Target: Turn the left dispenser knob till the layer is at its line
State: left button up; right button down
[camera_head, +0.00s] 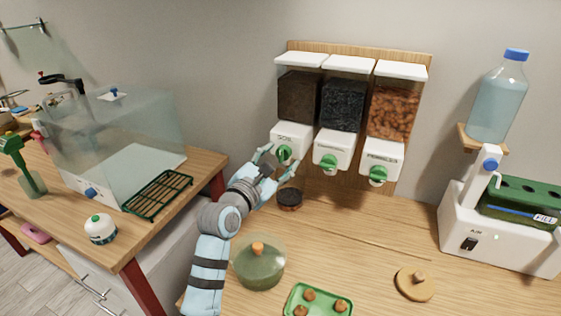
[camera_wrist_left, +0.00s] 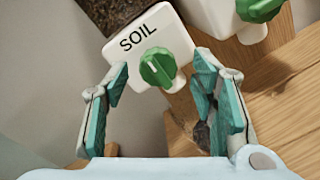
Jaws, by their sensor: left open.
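The left dispenser, labelled SOIL (camera_head: 291,137), hangs on the wall board under a clear bin of dark soil (camera_head: 299,97). Its green knob (camera_head: 284,153) is on the front; it also shows in the left wrist view (camera_wrist_left: 158,67), with a white mark on its grip. My left gripper (camera_head: 276,164) is open in front of the knob. In the left wrist view my gripper (camera_wrist_left: 161,78) has a finger on each side of the knob, with gaps showing, so it is not closed on it. I cannot make out a level line. My right gripper is not in view.
Two more dispensers hang to the right, with green knobs (camera_head: 328,162) and (camera_head: 377,176). A small dark round container (camera_head: 289,198) stands below. A glass bowl (camera_head: 258,270), green tray (camera_head: 319,309) and round wooden lid (camera_head: 415,284) are on the table. A white machine (camera_head: 495,236) stands right.

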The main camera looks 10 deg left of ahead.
pick_arm(q)
jog(key=shift+w+d+f, duration=0.1)
jog(key=shift+w+d, duration=0.05)
jog(key=shift+w, duration=0.5)
jog(key=shift+r, duration=0.25)
jog(key=shift+c, duration=0.6)
jog(key=shift+f, duration=0.1)
jog(key=c, duration=1)
